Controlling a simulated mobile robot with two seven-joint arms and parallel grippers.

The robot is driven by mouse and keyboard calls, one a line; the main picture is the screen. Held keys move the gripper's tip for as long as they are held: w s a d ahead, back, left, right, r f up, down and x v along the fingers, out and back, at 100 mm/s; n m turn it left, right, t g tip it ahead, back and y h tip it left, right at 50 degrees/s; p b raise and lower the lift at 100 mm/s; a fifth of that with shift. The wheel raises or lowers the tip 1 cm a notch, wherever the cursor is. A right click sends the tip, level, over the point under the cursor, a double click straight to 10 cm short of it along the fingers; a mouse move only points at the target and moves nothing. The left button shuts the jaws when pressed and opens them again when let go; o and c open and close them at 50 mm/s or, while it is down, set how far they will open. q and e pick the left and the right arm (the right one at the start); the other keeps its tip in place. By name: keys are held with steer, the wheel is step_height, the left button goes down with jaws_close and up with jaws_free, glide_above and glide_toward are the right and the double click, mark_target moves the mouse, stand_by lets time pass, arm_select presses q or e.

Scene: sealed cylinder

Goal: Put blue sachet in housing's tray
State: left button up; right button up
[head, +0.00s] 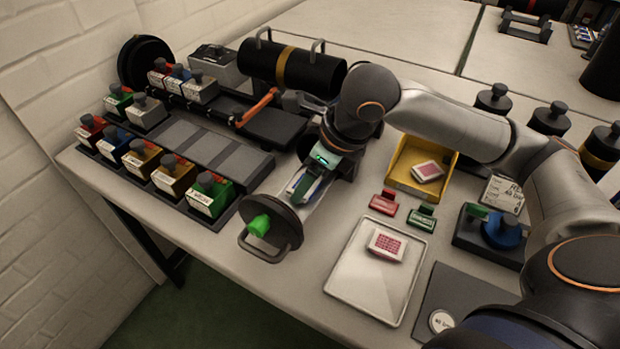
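The housing's tray (318,205) is a clear, light trough behind a dark round end cap (270,228) with a handle and a green knob. My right gripper (302,190) points down into or just above this tray, its arm coming from the right. Something blue and white (296,181) shows beside the fingers, with green nearby; it may be the blue sachet. I cannot tell whether it is held or lies in the tray. The fingers' opening is too small and covered to tell. My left gripper is not in view.
A black cylinder (290,67) with a gold band lies behind. Colored boxes (172,178) stand in a rack at left. A yellow bin (403,176) and a white tray (345,285) each hold a white-and-pink packet.

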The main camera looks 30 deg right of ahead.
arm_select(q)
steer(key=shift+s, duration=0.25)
arm_select(e)
steer(key=shift+f, duration=0.15)
steer(key=o, duration=1.3)
steer(key=shift+c, duration=0.2)
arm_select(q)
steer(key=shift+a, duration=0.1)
arm_select(e)
steer(key=shift+r, duration=0.45)
arm_select(q)
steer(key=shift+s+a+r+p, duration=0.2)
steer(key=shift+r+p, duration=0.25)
steer(key=shift+p, duration=0.35)
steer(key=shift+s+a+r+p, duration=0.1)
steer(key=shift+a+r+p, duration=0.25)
steer(key=shift+p, duration=0.45)
arm_select(e)
steer(key=v, duration=1.1)
steer(key=shift+s+r, duration=0.2)
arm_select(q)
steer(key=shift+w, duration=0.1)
